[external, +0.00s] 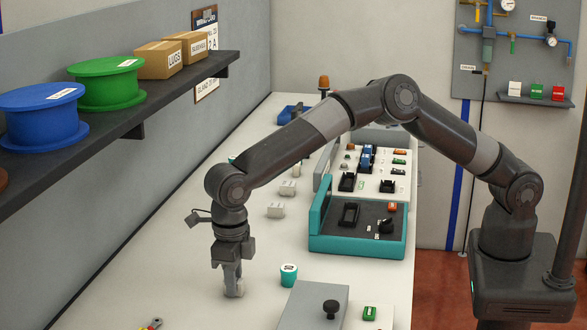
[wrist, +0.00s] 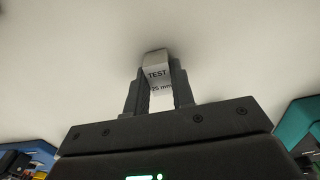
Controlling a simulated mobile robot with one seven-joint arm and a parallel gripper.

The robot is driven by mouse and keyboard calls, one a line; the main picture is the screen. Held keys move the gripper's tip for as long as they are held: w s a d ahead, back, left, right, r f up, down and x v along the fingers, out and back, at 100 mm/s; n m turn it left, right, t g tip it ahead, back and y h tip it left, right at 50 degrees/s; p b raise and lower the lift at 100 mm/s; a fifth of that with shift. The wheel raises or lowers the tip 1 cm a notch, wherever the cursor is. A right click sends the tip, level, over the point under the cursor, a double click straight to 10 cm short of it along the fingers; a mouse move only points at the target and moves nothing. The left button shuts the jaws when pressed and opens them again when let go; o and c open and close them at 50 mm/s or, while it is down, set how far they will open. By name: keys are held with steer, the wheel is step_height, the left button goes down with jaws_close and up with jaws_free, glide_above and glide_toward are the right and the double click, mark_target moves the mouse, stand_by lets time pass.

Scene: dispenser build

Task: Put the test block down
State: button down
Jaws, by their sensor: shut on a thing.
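In the external view my gripper (external: 233,280) points straight down over the left front part of the white bench.
A teal tray (external: 355,244) and white blocks (external: 276,210) lie farther back. A shelf (external: 120,100) with spools overhangs the left.

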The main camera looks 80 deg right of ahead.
steer(key=c, duration=1.2)
jaws_free()
steer(key=shift+c, duration=0.2)
step_height(320, 180, up, 12)
steer(key=s+d+r+m+t, duration=0.2)
steer(key=s+d+r+m, duration=0.4)
steer(key=d+r+m, duration=0.35)
steer(key=s+d+r+m+t, duration=0.1)
steer(key=s+d+r+m, duration=0.25)
steer(key=d, duration=0.35)
steer(key=s+d+r+m, duration=0.2)
steer(key=s+d+m, duration=0.25)
steer(key=d, duration=0.25)
steer(key=s+d+f+m+t, duration=0.1)
steer(key=s+d+f+m, duration=0.2)
steer(key=s+d+m, duration=0.5)
steer(key=s+d+f+m+t, duration=0.1)
steer(key=s+d+f+m, duration=0.2)
steer(key=s+d+m, duration=0.5)
steer(key=s+m, duration=0.2)
steer(key=s, duration=0.5)
steer(key=shift+d+f+t, duration=0.25)
steer(key=shift+f+t, duration=0.05)
